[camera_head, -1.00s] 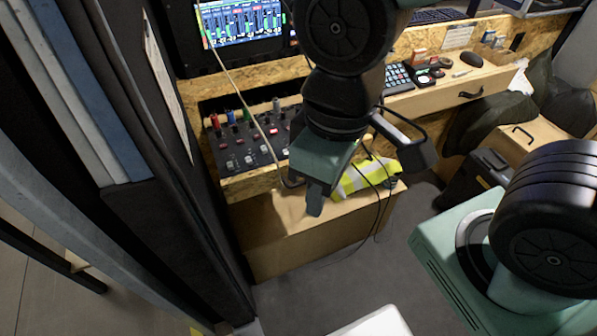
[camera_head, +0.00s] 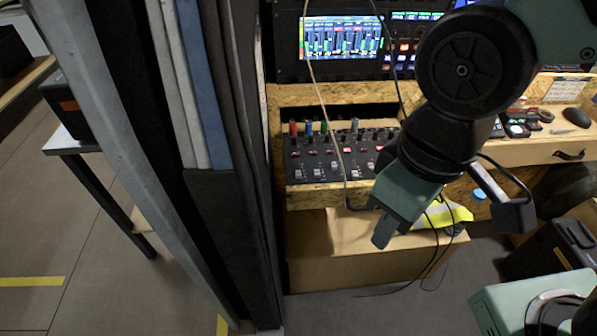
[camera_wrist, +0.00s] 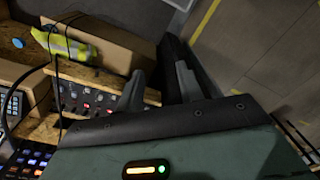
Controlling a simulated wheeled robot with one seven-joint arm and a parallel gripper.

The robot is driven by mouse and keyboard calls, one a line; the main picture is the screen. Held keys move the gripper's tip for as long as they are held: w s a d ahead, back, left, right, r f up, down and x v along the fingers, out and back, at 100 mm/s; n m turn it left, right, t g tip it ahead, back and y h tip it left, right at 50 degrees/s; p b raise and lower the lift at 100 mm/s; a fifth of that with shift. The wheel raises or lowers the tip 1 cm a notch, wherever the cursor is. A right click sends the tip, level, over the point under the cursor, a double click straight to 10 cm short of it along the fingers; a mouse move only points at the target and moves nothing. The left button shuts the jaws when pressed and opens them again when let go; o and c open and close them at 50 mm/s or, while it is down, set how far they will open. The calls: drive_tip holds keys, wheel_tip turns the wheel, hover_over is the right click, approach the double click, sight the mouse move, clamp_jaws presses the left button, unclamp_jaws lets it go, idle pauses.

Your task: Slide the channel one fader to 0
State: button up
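The black mixer panel (camera_head: 330,150) sits in a wooden desk recess in the head view, with coloured knobs along its back and small grey fader caps near its front edge. The leftmost fader cap (camera_head: 298,174) is at the front left; I cannot read its scale. My gripper (camera_head: 368,220) is in front of the desk, right of and below that fader, apart from the panel. In the wrist view my gripper (camera_wrist: 159,72) shows two fingers spread apart with nothing between them. The mixer (camera_wrist: 88,101) shows left of the fingers there, partly hidden by one finger.
A thin cable (camera_head: 325,100) hangs across the mixer. A dark upright panel (camera_head: 235,200) stands close on the left. A cardboard box (camera_head: 330,260) with a yellow vest (camera_head: 445,214) is below the desk. A screen (camera_head: 342,37) is behind.

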drive_tip(key=shift+c, duration=0.3)
drive_tip(key=m+b, duration=0.5)
drive_tip(key=m, duration=0.3)
hover_over(298, 172)
wheel_tip(298, 172, down, 4)
drive_tip(key=shift+h, duration=0.3)
wheel_tip(298, 172, down, 17)
drive_tip(key=shift+s+f+p, duration=0.1)
drive_tip(key=shift+f+p, duration=0.05)
drive_tip(key=shift+p, duration=0.2)
clamp_jaws()
